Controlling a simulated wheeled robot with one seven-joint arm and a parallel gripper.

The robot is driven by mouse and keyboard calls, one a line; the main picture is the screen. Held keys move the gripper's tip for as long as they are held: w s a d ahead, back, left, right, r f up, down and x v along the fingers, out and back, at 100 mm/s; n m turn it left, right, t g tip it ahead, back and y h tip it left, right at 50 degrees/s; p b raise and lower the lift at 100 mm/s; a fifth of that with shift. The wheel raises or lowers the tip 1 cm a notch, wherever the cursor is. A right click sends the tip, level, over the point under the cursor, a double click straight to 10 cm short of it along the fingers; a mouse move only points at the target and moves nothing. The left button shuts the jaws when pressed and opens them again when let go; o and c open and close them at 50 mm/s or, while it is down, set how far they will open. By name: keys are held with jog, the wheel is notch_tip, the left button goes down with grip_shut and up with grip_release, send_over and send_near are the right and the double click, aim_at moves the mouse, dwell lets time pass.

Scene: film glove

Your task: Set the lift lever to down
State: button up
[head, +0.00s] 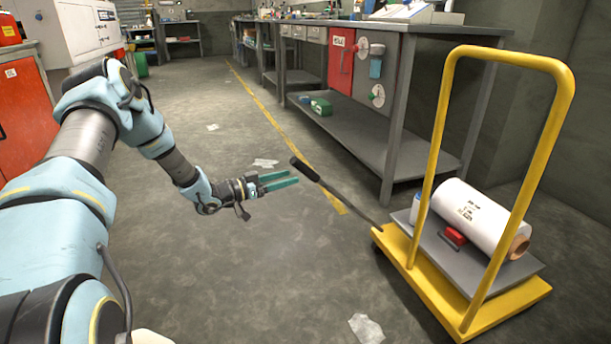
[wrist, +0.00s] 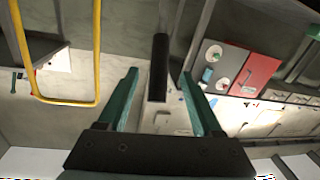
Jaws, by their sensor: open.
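The lift lever (head: 305,170) is a dark rod with a black grip, rising at a slant from the left end of the yellow cart (head: 520,296). Its grip end points up and to the left. My gripper (head: 292,177) is open and empty, with its green fingertips close to the grip in the head view. In the wrist view the black grip (wrist: 159,65) lies straight ahead, in line with the gap between the open fingers (wrist: 160,74). I cannot tell whether the fingers touch it or how far off it is.
The cart's tall yellow handle (head: 567,100) stands to the right. A white film roll (head: 478,215) and a red block (head: 455,236) lie on its grey platform. A grey workbench (head: 400,110) stands behind. The floor around my gripper is mostly clear, with paper scraps.

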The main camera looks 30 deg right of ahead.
aim_at(304, 172)
jog(key=d+b, duration=0.1)
jog(key=d, duration=0.6)
jog(key=shift+w, duration=0.1)
jog(key=shift+c, duration=0.4)
grip_shut()
jog(key=shift+w+a, duration=0.15)
jog(key=shift+w, duration=0.05)
dwell(0.6)
